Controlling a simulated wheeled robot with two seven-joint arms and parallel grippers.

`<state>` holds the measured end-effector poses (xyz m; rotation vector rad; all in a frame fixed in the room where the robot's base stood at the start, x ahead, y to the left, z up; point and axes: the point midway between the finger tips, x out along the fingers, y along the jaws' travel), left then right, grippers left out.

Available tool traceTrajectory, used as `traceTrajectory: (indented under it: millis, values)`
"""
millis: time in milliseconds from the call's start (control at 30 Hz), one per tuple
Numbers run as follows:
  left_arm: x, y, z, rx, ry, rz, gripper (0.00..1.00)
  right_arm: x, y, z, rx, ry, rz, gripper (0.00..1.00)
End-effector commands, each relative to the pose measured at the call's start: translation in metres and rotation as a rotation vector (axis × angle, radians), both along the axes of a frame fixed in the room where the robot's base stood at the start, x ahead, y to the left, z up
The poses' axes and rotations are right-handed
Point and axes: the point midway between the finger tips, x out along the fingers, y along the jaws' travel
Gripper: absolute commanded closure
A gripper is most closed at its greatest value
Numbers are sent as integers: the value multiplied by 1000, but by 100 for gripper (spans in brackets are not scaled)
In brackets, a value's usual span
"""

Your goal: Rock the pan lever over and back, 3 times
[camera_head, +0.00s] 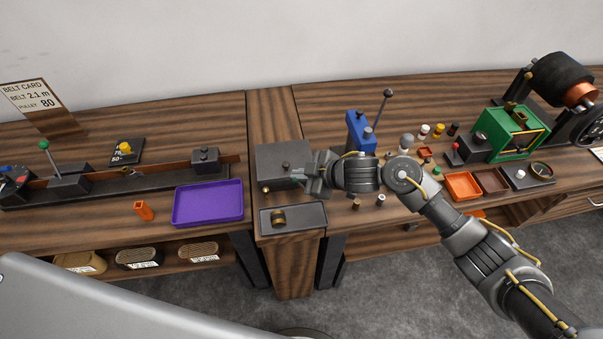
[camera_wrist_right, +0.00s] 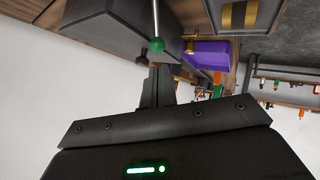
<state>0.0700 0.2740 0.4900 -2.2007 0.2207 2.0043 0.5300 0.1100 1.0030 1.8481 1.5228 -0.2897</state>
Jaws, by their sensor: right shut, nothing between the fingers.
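A dark grey box (camera_head: 280,157) stands on the bench at the centre. In the right wrist view, a thin silver lever with a green ball end (camera_wrist_right: 156,44) stands by the dark box (camera_wrist_right: 100,28). I take it for the pan lever; in the head view my right gripper largely hides it. My right gripper (camera_head: 300,176) is shut and empty at the box's right front side. In the right wrist view its closed fingers (camera_wrist_right: 156,82) lie just short of the green ball; I cannot tell whether they touch. My left gripper is not in view.
A shallow grey tray with a brass piece (camera_head: 308,218) lies in front of the box. A purple tray (camera_head: 207,220) is to the left. A blue block with a black-knobbed lever (camera_head: 359,132) and several small coloured parts stand to the right.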

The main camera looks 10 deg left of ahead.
Motion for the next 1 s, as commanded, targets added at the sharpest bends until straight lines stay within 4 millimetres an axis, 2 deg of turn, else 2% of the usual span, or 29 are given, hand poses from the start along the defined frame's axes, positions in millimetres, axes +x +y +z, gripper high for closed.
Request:
traceTrajectory:
  millis: [167,433,467,500,800,1000]
  values:
    - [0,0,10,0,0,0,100,-2,-3,8,0,0,2,100]
    - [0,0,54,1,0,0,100,-13,-17,42,0,0,12,100]
    - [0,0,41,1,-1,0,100,-16,-22,40,2,-5,15,100]
    - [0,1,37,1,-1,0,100,-20,-27,47,1,-6,15,100]
    - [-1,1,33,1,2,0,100,-41,-59,93,1,-5,13,100]
    - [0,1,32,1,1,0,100,-48,-68,105,-1,-3,13,100]
